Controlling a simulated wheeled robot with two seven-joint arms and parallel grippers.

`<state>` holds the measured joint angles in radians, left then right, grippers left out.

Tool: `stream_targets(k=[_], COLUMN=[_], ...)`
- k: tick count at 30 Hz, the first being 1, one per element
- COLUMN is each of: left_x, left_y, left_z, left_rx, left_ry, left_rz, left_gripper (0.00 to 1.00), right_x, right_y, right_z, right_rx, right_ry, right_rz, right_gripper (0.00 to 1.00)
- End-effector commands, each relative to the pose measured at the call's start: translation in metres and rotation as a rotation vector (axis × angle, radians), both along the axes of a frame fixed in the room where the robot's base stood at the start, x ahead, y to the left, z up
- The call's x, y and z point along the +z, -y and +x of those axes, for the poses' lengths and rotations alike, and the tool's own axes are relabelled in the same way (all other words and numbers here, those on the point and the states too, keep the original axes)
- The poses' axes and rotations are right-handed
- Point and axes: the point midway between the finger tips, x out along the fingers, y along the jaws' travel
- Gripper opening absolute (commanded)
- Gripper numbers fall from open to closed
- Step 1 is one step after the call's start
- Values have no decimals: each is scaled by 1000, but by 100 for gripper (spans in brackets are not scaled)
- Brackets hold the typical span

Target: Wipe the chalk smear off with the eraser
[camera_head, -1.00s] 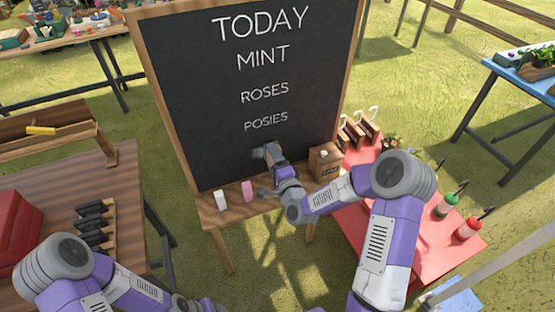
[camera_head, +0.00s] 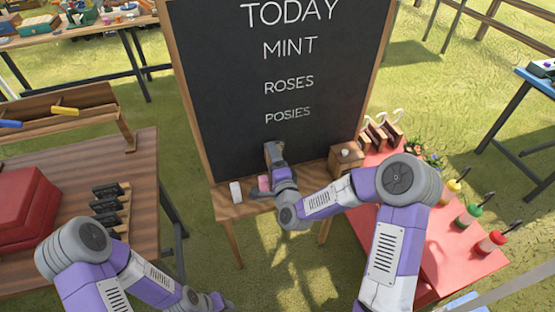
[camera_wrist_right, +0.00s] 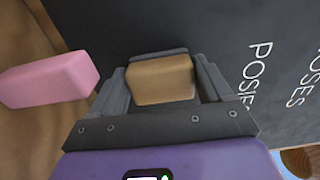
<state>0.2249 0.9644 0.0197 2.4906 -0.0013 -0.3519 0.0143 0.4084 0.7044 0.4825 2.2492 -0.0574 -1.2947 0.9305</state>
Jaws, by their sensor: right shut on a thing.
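The dark chalkboard (camera_head: 225,110) stands upright ahead of me, lettered TODAY, MINT, ROSES, POSIES. My right gripper (camera_head: 273,153) is low in front of the board, below POSIES. In the right wrist view my right gripper (camera_wrist_right: 163,82) is shut on a tan block, which I take for the eraser (camera_wrist_right: 162,80), close to the board; I cannot tell whether it touches. I cannot make out a chalk smear; my right gripper hides part of the lower board. My left gripper (camera_head: 222,301) is low at the bottom edge, too small to read.
On the ledge (camera_head: 228,208) below the board lie a white piece (camera_head: 235,192) and a pink block (camera_head: 264,183), the latter beside my right gripper. A small wooden box (camera_head: 346,158) stands at the ledge's right end. A red table (camera_head: 440,265) with bottles is on the right.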

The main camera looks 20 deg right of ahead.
Motion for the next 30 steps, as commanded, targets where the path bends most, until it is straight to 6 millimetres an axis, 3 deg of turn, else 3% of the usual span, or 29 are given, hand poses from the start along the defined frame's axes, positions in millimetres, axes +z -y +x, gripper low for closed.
stream_targets(k=[8, 21, 30], left_x=[0, -9, -12], left_y=[0, 0, 0], left_z=[0, 0, 0], left_rx=[0, 0, 0], left_ry=[0, 0, 0], left_rz=[0, 0, 0], left_gripper=[43, 43, 43], right_x=[9, 8, 8], right_y=[1, 36, 48], right_z=[4, 3, 3], right_rx=[-1, -6, -6], right_ry=[3, 4, 3], right_rz=[0, -2, -1], right_gripper=[54, 54, 54])
